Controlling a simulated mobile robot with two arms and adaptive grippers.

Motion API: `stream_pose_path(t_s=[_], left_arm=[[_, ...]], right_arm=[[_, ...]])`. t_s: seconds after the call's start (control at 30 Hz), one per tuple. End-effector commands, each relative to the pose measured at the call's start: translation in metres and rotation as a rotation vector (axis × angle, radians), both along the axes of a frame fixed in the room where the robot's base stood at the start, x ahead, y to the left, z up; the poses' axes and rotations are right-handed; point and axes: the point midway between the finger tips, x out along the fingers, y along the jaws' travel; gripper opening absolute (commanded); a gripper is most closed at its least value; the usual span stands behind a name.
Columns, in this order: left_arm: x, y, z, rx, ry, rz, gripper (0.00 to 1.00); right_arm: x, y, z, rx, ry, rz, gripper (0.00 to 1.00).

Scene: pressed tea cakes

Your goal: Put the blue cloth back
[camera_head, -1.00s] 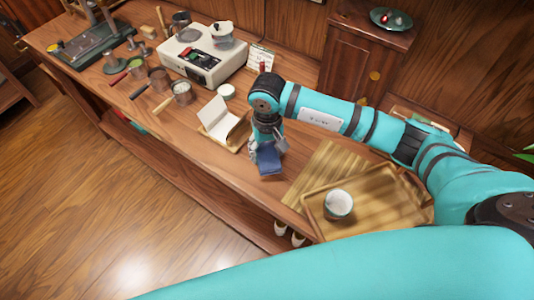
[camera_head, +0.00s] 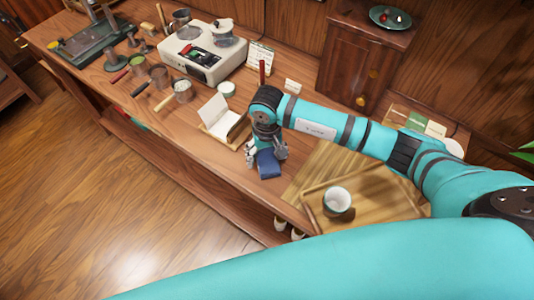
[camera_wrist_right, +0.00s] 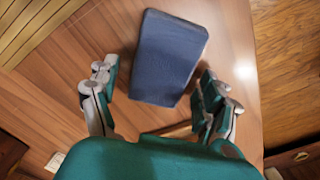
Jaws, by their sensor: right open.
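The blue cloth (camera_head: 268,165) is a folded, flat oblong pad. It lies on the wooden bench top near the front edge, left of the slatted mat. My right gripper (camera_head: 266,152) is just above its back end, with fingers spread. In the right wrist view the cloth (camera_wrist_right: 168,58) lies flat on the wood, and the open right gripper (camera_wrist_right: 160,86) has one finger on either side of its near end, with a gap on both sides. My left gripper is not in view.
A wooden tray (camera_head: 390,212) with a white cup (camera_head: 337,201) stands right of the cloth on the slatted mat (camera_head: 312,172). A white card on a wooden stand (camera_head: 215,117) is close behind-left of the gripper.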

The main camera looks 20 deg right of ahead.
Motion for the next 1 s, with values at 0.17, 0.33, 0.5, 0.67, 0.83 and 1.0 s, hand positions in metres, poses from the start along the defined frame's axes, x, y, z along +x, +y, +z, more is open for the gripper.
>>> stream_pose_path(t_s=[0.17,0.33,0.5,0.67,0.83,1.0], left_arm=[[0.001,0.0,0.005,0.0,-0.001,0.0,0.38],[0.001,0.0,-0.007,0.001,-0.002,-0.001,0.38],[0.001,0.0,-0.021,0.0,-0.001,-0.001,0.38],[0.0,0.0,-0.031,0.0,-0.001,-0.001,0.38],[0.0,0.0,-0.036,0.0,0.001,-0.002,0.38],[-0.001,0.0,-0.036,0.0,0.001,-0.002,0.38]], right_arm=[[0.0,0.0,0.004,0.0,0.001,0.0,0.8],[0.002,0.0,0.025,0.0,-0.006,0.002,0.8],[0.002,0.0,0.062,0.001,-0.007,0.002,0.8],[0.001,0.0,0.094,-0.001,-0.006,0.002,0.8],[0.001,0.0,0.115,0.0,-0.002,0.001,0.8],[0.0,0.0,0.123,-0.001,0.0,0.0,0.8]])
